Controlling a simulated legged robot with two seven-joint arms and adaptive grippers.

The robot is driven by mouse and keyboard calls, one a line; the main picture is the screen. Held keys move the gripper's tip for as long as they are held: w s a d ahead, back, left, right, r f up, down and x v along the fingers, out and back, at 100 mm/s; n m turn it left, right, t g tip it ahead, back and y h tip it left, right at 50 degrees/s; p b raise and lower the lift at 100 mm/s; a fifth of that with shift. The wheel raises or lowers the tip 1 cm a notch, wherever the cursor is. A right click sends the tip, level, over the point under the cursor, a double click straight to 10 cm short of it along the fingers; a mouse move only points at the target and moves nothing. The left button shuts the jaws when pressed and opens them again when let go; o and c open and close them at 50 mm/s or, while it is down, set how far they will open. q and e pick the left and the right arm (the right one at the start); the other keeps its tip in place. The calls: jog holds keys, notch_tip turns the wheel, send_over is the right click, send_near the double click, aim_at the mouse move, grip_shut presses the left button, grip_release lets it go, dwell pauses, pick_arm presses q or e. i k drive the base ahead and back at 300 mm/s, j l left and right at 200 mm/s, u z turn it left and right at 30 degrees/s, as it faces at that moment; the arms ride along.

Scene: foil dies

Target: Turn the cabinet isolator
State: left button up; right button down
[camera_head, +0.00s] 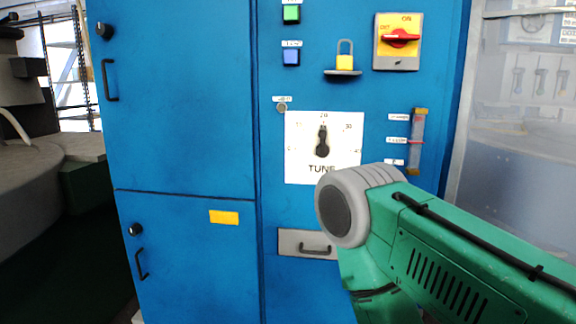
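The cabinet isolator (398,42) is a yellow plate on a grey base at the upper right of the blue cabinet (185,110). Its red handle (401,37) lies roughly horizontal. An ON mark is at the top of the plate, and another mark, seemingly OFF, is at its left. Nothing touches the handle. My green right arm comes in from the lower right, with its grey joint in front of the cabinet below the isolator. The arm bends down out of the picture, so my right gripper is not seen. My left gripper is not in view.
A yellow padlock (345,61) stands on a small dark shelf left of the isolator. A TUNE dial (323,142), a sight tube (417,142) and green (291,14) and blue (291,57) buttons are on the panel. A drawer handle (316,248) sits below, partly near my arm.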

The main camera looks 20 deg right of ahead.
aim_at(398, 38)
jog(key=l+z, duration=0.1)
jog(key=z, duration=0.15)
jog(key=i+l+z, duration=0.1)
jog(key=z, duration=0.15)
jog(key=k+j+z, duration=0.1)
jog(key=z, duration=0.95)
jog(key=k+j, duration=0.05)
